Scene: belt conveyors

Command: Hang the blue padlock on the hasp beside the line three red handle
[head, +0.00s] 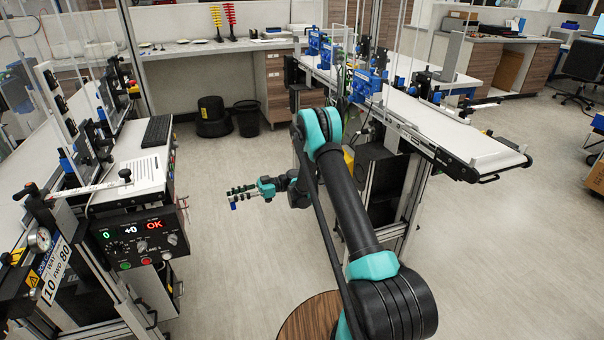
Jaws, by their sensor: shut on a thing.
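My gripper (234,197) is in the middle of the head view, at the end of my arm, over open floor between the two conveyor lines. It points left and is shut on a small blue thing (233,206), which looks like the blue padlock. The padlock's shackle is too small to make out. The gripper is apart from both lines. I cannot make out the line three red handle or its hasp. A small red part shows on the left line's frame (132,84), but I cannot tell what it is.
A control panel (140,236) with lit displays fronts the left conveyor. The right conveyor belt (455,132) stands on a metal frame. A black bin (247,118) and a black round container (212,117) stand by the back counter. Grey floor between the lines is clear.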

